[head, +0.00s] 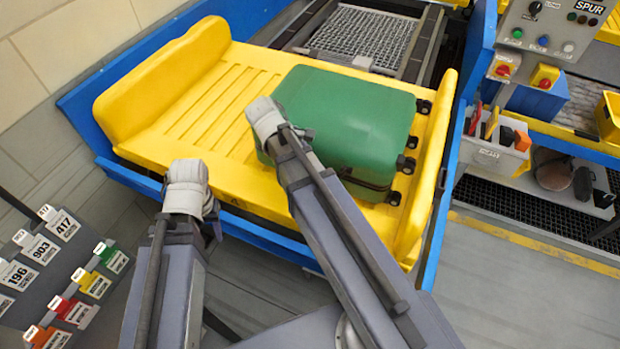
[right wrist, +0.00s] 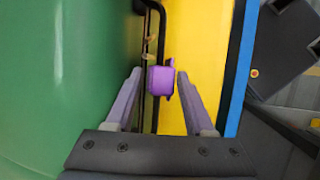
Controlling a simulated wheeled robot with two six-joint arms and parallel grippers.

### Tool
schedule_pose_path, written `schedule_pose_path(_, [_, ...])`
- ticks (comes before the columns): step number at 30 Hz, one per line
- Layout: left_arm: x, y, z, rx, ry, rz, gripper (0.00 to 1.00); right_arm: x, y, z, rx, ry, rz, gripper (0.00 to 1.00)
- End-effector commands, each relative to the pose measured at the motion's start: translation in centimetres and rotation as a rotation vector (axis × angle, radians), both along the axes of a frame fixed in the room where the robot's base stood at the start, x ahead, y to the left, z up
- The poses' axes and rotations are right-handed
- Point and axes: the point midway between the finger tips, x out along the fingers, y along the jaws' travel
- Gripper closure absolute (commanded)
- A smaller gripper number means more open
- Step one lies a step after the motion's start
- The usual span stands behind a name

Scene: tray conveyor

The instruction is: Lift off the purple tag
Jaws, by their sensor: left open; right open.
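The purple tag (right wrist: 161,81) shows in the right wrist view beside the black handle (right wrist: 156,30) of a green suitcase. My right gripper (right wrist: 160,78) is open, with one finger on each side of the tag; I cannot tell whether they touch it. In the head view the suitcase (head: 345,115) lies flat in a yellow tray (head: 185,125), its wheels to the right. My right arm hides the tag and right gripper there. My left gripper (head: 213,224) hangs at the tray's near edge, open and apart from the suitcase.
A blue conveyor frame (head: 255,232) runs around the tray. A rack of numbered coloured tags (head: 75,285) stands at lower left. A control panel (head: 555,28) and a bin of tools (head: 492,150) are at right. The tray's left half is empty.

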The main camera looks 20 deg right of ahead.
Motion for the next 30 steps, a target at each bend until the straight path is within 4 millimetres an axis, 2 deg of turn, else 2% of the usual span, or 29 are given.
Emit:
schedule_pose_path(1, [0.0,0.01,-1.1,0.0,0.0,0.0,0.5,-0.16,-0.31,-1.1,0.0,0.0,-0.001,0.46])
schedule_pose_path(2, [0.0,0.0,-1.26,0.0,0.0,0.0,0.5,-0.18,-0.44,-1.25,0.0,0.0,0.0,0.46])
schedule_pose_path(11, [0.0,0.0,-1.16,0.0,0.0,0.0,0.5,-0.19,-0.63,-1.16,0.0,0.0,0.0,0.47])
schedule_pose_path(25, [0.0,0.0,-1.17,0.0,0.0,0.0,0.5,-0.18,-0.61,-1.17,0.0,0.0,0.0,1.0])
schedule_pose_path(30, [0.0,0.0,-1.17,0.0,0.0,0.0,0.5,-0.18,-0.61,-1.17,0.0,0.0,0.0,1.0])
